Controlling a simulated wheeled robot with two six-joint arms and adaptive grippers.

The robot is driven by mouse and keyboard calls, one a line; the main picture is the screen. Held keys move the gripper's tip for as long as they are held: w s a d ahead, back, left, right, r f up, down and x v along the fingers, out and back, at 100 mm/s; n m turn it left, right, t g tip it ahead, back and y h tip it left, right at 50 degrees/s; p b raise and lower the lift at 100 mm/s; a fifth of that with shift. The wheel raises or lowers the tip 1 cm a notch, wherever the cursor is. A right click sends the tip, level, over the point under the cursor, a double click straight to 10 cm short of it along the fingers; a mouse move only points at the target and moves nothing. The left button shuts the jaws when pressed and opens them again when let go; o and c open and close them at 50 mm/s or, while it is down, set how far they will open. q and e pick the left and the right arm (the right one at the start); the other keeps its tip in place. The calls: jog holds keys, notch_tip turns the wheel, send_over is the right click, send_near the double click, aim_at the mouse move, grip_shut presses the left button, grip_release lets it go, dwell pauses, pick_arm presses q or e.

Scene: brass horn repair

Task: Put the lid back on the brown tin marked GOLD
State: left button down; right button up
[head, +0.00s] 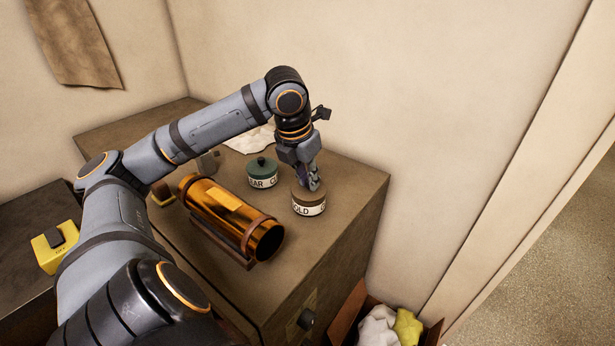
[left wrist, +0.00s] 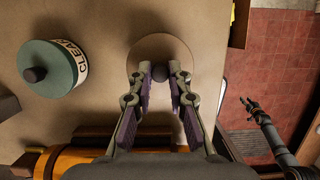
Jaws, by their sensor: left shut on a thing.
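The brown tin marked GOLD (head: 310,208) stands near the right edge of the cabinet top, its label partly readable as "OLD". My left gripper (head: 314,184) points down over it. In the left wrist view the left gripper (left wrist: 160,76) is shut on the dark knob of the round brown lid (left wrist: 150,47). The lid covers the tin's top in both views; I cannot tell whether it is fully seated or slightly above the rim. My right gripper (left wrist: 250,104) shows small in the left wrist view, away from the tin over the floor; its fingers are too small to judge.
A green tin marked CLEAR (head: 262,174) stands left of the brown tin and also shows in the left wrist view (left wrist: 50,68). A brass cylinder (head: 225,215) lies in a cradle in front. A box of crumpled cloths (head: 390,325) is below at the right.

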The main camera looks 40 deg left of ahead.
pick_arm(q)
jog(key=shift+f, duration=0.1)
dwell(0.5)
jog(key=c, duration=1.2)
grip_release()
jog(key=o, duration=0.5)
notch_tip(320, 180, up, 7)
jog(key=p, duration=0.7)
